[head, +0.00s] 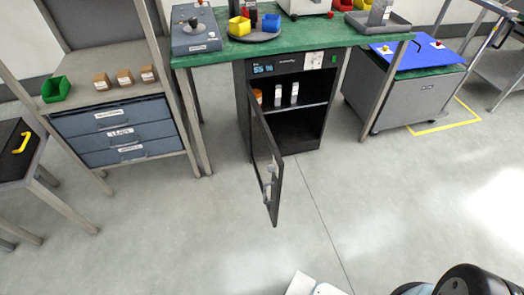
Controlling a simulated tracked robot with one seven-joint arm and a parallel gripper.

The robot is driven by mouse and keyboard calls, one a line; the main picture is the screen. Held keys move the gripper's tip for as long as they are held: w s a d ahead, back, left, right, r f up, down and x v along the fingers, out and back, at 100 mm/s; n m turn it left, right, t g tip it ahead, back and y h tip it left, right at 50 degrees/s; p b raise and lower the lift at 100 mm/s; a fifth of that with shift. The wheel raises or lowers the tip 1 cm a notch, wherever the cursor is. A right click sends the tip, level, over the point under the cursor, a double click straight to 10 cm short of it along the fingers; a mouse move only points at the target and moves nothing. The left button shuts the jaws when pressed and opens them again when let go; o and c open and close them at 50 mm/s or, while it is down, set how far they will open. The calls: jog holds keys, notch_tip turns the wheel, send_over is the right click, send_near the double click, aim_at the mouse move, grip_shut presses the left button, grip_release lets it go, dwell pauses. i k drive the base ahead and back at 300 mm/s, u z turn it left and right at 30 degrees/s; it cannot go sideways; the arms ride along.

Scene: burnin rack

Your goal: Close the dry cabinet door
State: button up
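The dry cabinet (243,98) is a dark box under the green-topped bench, with a lit display on its upper front reading about 55 %. Its door (262,150) is hinged at the left side and stands wide open, swung out toward me over the floor. A light handle (269,180) sits near the door's free edge. Inside, an orange-and-white bottle and two white bottles (278,95) stand on the shelf; the lower space looks dark and empty. My gripper is not in view; only parts of my own body show at the bottom edge.
Left is a rack with blue drawers (120,130), small boxes and a green bin (55,89). Right of the cabinet stands a grey wheeled cart (400,100) with a blue mat, beside yellow floor tape (447,127). The bench (290,42) carries bins and devices. The floor before the door is clear.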

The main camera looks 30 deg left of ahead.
aim_at(273, 205)
jog(key=z, duration=1.1)
jog(key=i, duration=0.1)
jog(key=u, duration=2.75)
jog(key=i, duration=1)
jog(key=z, duration=0.15)
jog(key=k, duration=0.7)
jog(key=u, duration=0.05)
